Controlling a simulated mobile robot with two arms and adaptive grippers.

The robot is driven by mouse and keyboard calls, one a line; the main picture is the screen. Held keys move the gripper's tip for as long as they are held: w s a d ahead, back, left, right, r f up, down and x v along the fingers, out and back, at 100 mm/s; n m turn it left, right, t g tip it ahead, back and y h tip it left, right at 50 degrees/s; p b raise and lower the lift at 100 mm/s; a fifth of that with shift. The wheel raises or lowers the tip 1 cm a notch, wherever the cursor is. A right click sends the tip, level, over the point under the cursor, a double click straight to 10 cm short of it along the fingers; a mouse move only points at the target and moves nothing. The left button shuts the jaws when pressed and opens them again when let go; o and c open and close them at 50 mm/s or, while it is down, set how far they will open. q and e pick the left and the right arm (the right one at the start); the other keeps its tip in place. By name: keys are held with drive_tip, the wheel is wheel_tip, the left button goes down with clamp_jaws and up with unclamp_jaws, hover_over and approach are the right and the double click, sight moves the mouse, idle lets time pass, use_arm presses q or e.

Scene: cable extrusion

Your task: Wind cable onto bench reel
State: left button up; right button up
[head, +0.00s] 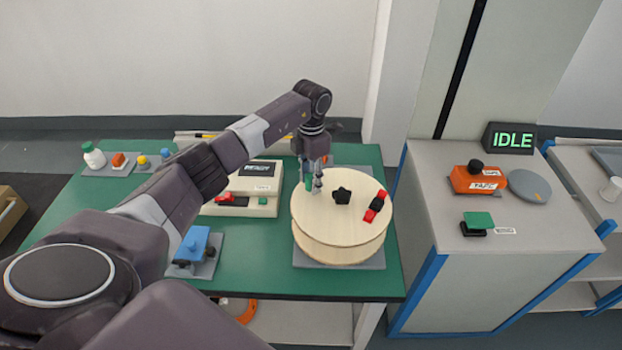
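The bench reel (325,225) is a pale wooden spool lying flat on a grey base plate (335,260) at the right of the green bench. A black knob (342,196) stands near the middle of its top flange. A red and black piece (375,206) sits near the flange's right edge. My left gripper (316,188) points down over the upper left part of the flange, left of the knob. Its fingers are small here, and I cannot tell whether they are open or hold anything. No cable can be made out on the reel. My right gripper is out of view.
A beige box (262,190) with a red switch stands left of the reel. A blue fixture (195,248) is near the front edge. Small items on a tray (108,168) are at the back left. A grey cabinet (465,290) with a screen reading IDLE (510,139) is at right.

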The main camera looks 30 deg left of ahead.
use_arm(q)
clamp_jaws()
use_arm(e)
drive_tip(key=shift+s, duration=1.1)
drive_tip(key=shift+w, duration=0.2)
